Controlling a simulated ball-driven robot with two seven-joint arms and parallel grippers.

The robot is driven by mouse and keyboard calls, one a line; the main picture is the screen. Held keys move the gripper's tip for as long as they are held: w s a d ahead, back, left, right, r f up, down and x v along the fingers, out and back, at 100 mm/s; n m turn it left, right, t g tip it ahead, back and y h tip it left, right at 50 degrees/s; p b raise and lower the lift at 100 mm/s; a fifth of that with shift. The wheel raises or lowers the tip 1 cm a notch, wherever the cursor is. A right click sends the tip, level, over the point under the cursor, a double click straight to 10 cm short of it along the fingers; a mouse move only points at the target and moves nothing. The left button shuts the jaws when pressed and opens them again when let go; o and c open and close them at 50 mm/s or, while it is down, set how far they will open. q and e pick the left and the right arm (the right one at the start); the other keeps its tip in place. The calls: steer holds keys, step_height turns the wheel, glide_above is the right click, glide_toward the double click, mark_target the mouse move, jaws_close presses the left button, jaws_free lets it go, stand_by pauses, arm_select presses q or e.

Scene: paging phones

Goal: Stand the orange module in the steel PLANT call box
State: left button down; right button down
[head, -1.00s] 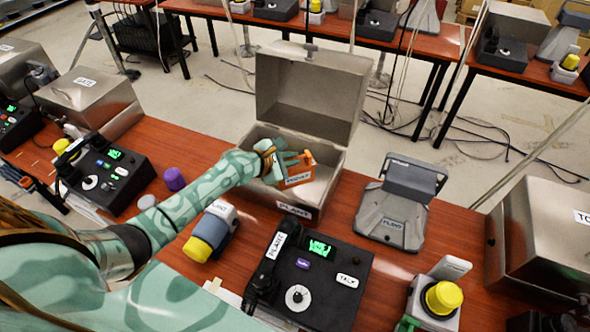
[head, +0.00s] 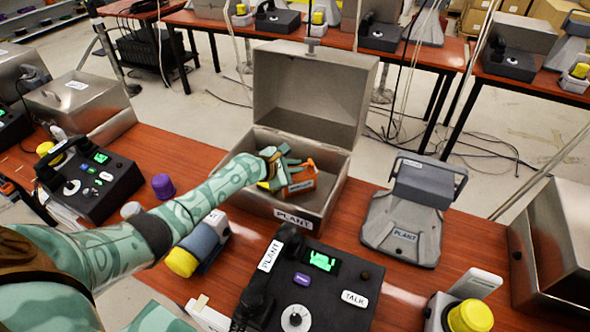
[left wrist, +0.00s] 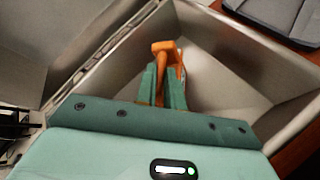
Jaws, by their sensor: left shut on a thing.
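The steel PLANT call box (head: 337,190) stands on the red-brown table with its lid up, and its label faces the front. My left gripper (head: 278,172) reaches into the box opening from the left. It is shut on the orange module (head: 303,178), which shows white lettering in the head view. In the left wrist view, the orange module (left wrist: 165,50) sits between my green fingers (left wrist: 163,85), with the steel walls around it. Whether the module touches the box floor cannot be told. My right gripper is not in view.
A black PLANT desk phone (head: 320,285) lies in front of the box. A grey PLANT device (head: 405,220) stands right of it. Another closed steel box (head: 565,240) is at far right.

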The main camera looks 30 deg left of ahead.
arm_select(q)
steer(key=c, duration=1.8)
jaws_free()
steer(key=shift+s+f, duration=0.1)
steer(key=shift+c, duration=0.2)
steer(key=o, duration=0.3)
steer(key=shift+o, duration=0.2)
steer(key=shift+r, duration=0.35)
steer(key=p+v, duration=0.6)
steer(key=v, duration=0.5)
steer(key=shift+s+a+r, duration=0.1)
steer(key=shift+s, duration=0.3)
